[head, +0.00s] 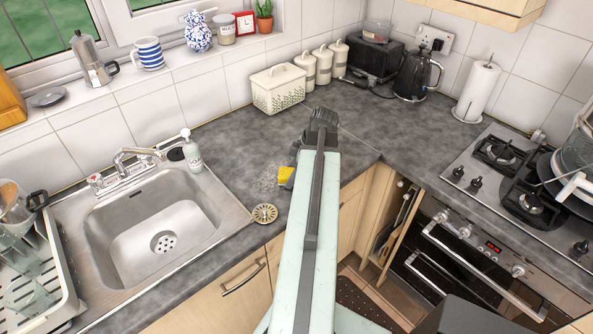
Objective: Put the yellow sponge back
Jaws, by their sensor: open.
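The yellow sponge (285,174) lies on the dark grey worktop to the right of the sink, just left of my arm. My arm hides part of it. My gripper (323,112) is open, beyond the sponge, over the worktop towards the back corner. Nothing shows between its fingers, though they are small and dark here. The metal sink (125,225) is at the left, with its tap at the back edge and an empty basin.
A round brass strainer (265,213) lies near the worktop's front edge. A soap bottle (192,152) stands behind the sink. A kettle (416,75) and hob (515,180) are at right. Worktop around my gripper is clear.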

